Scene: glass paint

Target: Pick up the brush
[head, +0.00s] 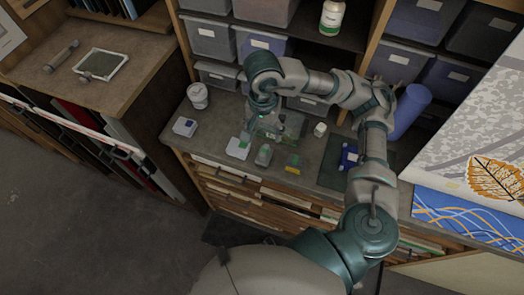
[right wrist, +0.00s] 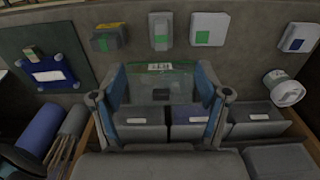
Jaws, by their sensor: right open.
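I cannot pick out a brush for certain in either view. My right gripper (head: 264,106) is over the counter, pointing down, and it also shows in the right wrist view (right wrist: 161,82). Its two fingers are spread apart and hold nothing that I can see. My left gripper is not in view.
A white-and-green block (head: 238,148), a grey-and-green block (head: 264,155) and a yellow-and-green block (head: 293,164) lie along the counter's front. A white tub (head: 198,95) stands left. A blue item (head: 348,157) lies on a dark mat. Shelves with grey bins (head: 210,38) rise behind.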

